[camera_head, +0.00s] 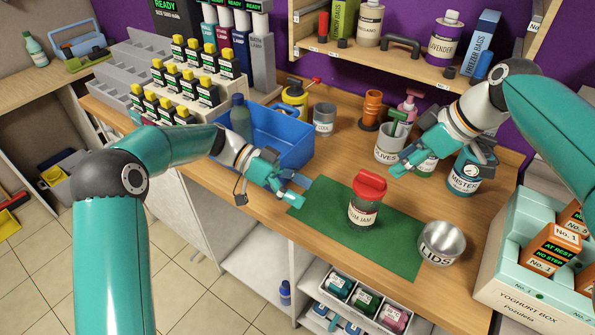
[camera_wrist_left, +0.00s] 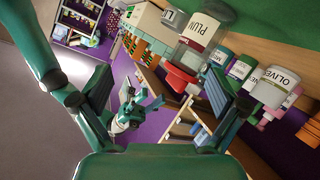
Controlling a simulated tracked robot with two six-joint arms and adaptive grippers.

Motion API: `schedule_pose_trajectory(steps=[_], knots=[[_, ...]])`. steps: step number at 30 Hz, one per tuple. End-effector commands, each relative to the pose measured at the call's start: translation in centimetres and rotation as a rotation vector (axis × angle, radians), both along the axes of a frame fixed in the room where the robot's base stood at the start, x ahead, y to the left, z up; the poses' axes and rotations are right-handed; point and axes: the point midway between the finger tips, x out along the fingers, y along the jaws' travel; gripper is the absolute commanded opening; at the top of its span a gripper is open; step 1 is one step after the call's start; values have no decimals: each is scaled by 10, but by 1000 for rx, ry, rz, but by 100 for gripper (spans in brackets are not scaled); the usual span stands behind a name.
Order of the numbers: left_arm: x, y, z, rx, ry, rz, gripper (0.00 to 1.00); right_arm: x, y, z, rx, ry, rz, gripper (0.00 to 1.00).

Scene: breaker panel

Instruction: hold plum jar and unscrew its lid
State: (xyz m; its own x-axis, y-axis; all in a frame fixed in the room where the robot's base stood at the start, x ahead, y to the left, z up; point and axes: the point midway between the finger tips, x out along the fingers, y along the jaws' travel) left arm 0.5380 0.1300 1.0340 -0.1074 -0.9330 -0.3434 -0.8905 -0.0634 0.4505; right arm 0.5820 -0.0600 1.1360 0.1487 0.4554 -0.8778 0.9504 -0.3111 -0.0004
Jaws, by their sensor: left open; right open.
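The plum jar (camera_head: 362,214) stands upright on the green mat (camera_head: 322,232), with a red lid (camera_head: 370,186) on top. The left wrist view shows the jar (camera_wrist_left: 200,30) and its red lid (camera_wrist_left: 183,74) upside down in the picture. My left gripper (camera_head: 298,191) is open and empty, left of the jar at the mat's left edge and apart from it. My right gripper (camera_head: 398,168) is open and empty, behind and right of the lid, not touching it. Part of the jar's label is turned away in the head view.
A metal bowl marked LIDS (camera_head: 442,243) stands at the mat's right edge. A blue bin (camera_head: 285,137) is behind my left gripper. The olives jar (camera_head: 389,146) and mister (camera_head: 466,174) stand close to my right gripper. The front of the mat is clear.

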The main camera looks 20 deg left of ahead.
Motion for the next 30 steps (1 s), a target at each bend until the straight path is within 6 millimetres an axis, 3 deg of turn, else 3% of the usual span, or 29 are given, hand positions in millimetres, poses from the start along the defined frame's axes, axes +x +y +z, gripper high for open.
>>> schedule_pose_trajectory(steps=[6, 14, 20, 30], knots=[[38, 14, 3, 18, -355, 9, 98, 0, 0, 0, 0, 0, 0, 42], [50, 11, 1, 32, -470, 6, 98, 0, 0, 0, 0, 0, 1, 42], [51, -14, -10, 31, -466, 4, 98, 0, 1, 0, 0, 0, 1, 42], [55, -76, -36, 31, -464, 4, 98, 0, 1, 0, 0, 0, 1, 42]])
